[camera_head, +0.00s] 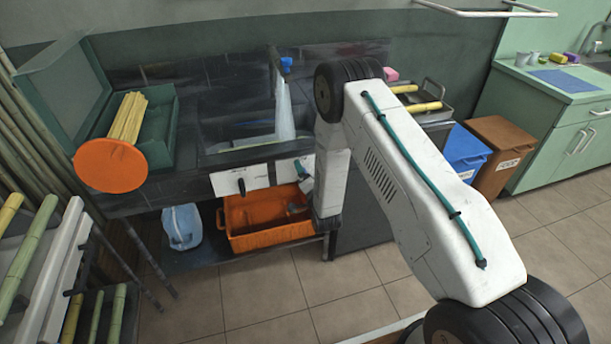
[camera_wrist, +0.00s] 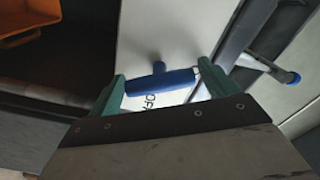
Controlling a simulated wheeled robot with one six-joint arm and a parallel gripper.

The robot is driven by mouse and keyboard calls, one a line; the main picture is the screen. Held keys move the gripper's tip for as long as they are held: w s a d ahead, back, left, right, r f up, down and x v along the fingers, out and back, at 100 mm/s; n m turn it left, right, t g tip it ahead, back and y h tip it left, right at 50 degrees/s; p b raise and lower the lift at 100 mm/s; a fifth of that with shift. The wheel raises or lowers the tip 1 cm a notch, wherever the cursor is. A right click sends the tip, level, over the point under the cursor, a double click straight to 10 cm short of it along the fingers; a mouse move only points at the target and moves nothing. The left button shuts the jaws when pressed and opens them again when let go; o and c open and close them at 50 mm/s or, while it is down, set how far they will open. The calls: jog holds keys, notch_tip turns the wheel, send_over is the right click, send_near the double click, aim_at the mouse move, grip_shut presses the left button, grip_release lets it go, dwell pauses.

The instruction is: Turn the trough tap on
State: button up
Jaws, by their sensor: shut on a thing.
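A blue lever handle (camera_wrist: 162,83) on a dark stem stands out from a white plate (camera_wrist: 150,35) in the wrist view. My gripper (camera_wrist: 161,76) has its green fingers at either end of this handle and is shut on it. Part of the lettering "OFF" shows on the plate below the handle. In the head view, my gripper is at the trough's front, by the right white plate (camera_head: 289,172); my arm hides part of it. A blue tap (camera_head: 286,65) stands above the trough (camera_head: 222,108), and a pale stream of water (camera_head: 284,108) falls from it.
A left plate (camera_head: 240,182) carries a dark lever. An orange crate (camera_head: 262,240) and a pale blue jug (camera_head: 182,227) sit below the trough. In the wrist view, a second blue-tipped lever (camera_wrist: 287,76) is at right. Tiled floor (camera_head: 265,300) lies open in front.

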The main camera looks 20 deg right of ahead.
jog(key=shift+m, duration=0.7)
jog(key=o, duration=0.9)
jog(key=shift+c, duration=0.2)
jog(key=s, duration=0.8)
jog(key=shift+a+f, duration=0.1)
